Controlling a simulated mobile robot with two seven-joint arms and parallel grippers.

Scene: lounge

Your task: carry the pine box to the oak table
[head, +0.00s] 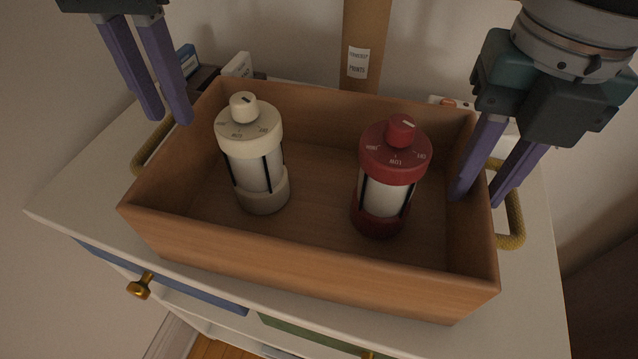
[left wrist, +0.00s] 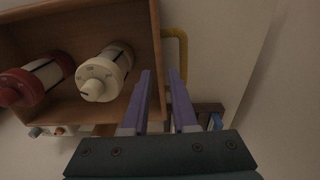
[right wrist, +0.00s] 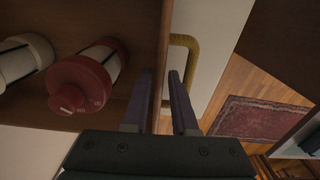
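The pine box (head: 300,264) is an open wooden box standing on a white cabinet, with a rope handle at each end. A cream canister (head: 263,172) and a red canister (head: 385,200) stand upright inside it. My left gripper (head: 169,121) is open above the box's left end wall; in the left wrist view its fingers (left wrist: 160,74) lie either side of that wall's line. My right gripper (head: 479,199) is open, with one finger on each side of the right end wall. Contact with the wall cannot be told. I see no table that I can identify as oak.
The white cabinet (head: 90,207) has a blue drawer with a brass knob (head: 141,287) and a green drawer. Small items and a labelled post (head: 364,45) are behind the box. A red rug (right wrist: 262,118) lies on the wooden floor, with furniture beyond.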

